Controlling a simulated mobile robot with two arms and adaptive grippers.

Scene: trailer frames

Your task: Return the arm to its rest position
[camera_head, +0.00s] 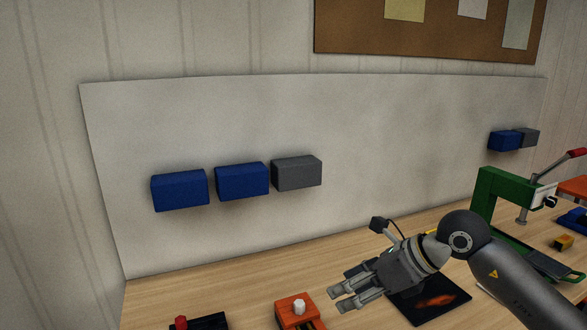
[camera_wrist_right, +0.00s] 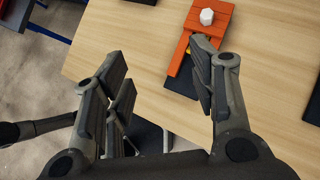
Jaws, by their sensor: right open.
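My right arm (camera_head: 505,275) comes in from the lower right of the head view and reaches left over the wooden table. Its gripper (camera_head: 342,291) is open, with nothing visible between the fingers. It is just right of an orange block with a white knob (camera_head: 297,308). In the right wrist view the open gripper (camera_wrist_right: 163,85) has its fingers spread above the table edge. There the orange block (camera_wrist_right: 208,22) shows beyond the right finger, and I cannot tell whether they touch. My left gripper is not in view.
A dark panel with an orange mark (camera_head: 430,303) lies under the arm. A green press (camera_head: 490,190) stands at the right. A black piece with a red knob (camera_head: 198,321) is at the front left. Blue and grey bins (camera_head: 242,181) hang on the grey wall panel (camera_head: 400,130).

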